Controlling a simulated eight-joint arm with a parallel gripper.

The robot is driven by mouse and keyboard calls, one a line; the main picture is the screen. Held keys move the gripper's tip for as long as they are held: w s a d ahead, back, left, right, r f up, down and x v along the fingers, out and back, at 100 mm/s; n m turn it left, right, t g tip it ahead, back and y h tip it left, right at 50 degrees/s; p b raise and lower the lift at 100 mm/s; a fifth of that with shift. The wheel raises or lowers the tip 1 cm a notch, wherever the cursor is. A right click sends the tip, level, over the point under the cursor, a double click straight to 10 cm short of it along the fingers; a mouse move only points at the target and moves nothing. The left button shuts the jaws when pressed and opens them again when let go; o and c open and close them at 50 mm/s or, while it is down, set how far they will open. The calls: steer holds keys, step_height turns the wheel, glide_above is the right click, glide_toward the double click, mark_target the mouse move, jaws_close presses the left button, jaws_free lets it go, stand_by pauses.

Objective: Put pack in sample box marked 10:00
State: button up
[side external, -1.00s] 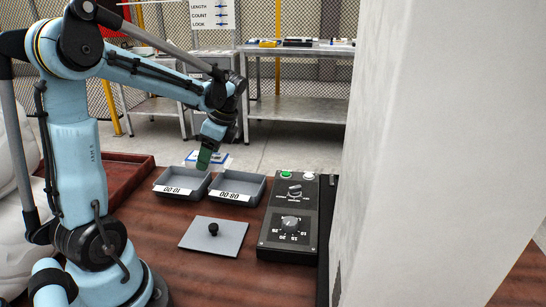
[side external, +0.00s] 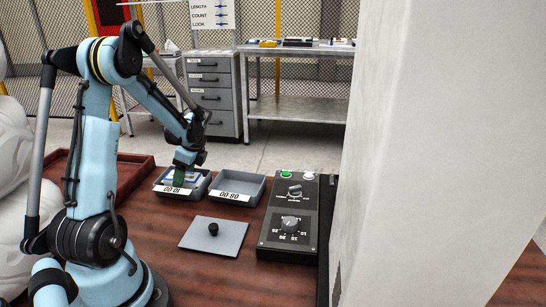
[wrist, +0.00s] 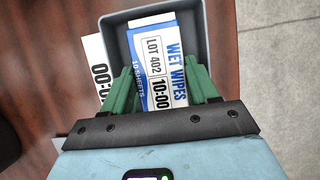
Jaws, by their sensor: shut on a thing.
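The pack (wrist: 158,65) is a white and blue wet wipes packet printed "LOT 402" and "10:00". My gripper (wrist: 163,88) is shut on it, with a green finger on each side. The grey open sample box (wrist: 116,50) lies beneath and around the pack in the wrist view. In the side view, my gripper (side external: 178,178) is down at the left sample box (side external: 205,184), whose front card reads 10:00 upside down. The pack shows partly there, within the box outline. Whether it touches the box floor is hidden.
A second grey box (side external: 238,182), with a card reading 08:00, stands close on the right. A grey plate with a black knob (side external: 213,229) and a black control panel (side external: 289,220) lie nearer. A red-brown tray (side external: 133,165) is at the left. A pale column blocks the right.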

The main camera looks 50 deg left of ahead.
steer(key=shift+f, duration=0.45)
steer(key=o, duration=0.9)
steer(key=shift+f, duration=0.1)
steer(key=v, duration=1.2)
steer(key=d+n+t+h, duration=0.1)
steer(key=d+n+t, duration=0.2)
steer(key=d, duration=0.6)
steer(key=w+d+r+n+t+h, duration=0.1)
steer(key=d+n+t, duration=0.2)
steer(key=d, duration=0.7)
steer(key=d+r+n+t+h, duration=0.1)
steer(key=d+n+t, duration=0.2)
steer(key=d, duration=0.6)
steer(key=shift+w+d+t, duration=0.35)
steer(key=shift+w+t, duration=0.05)
steer(key=shift+t, duration=0.3)
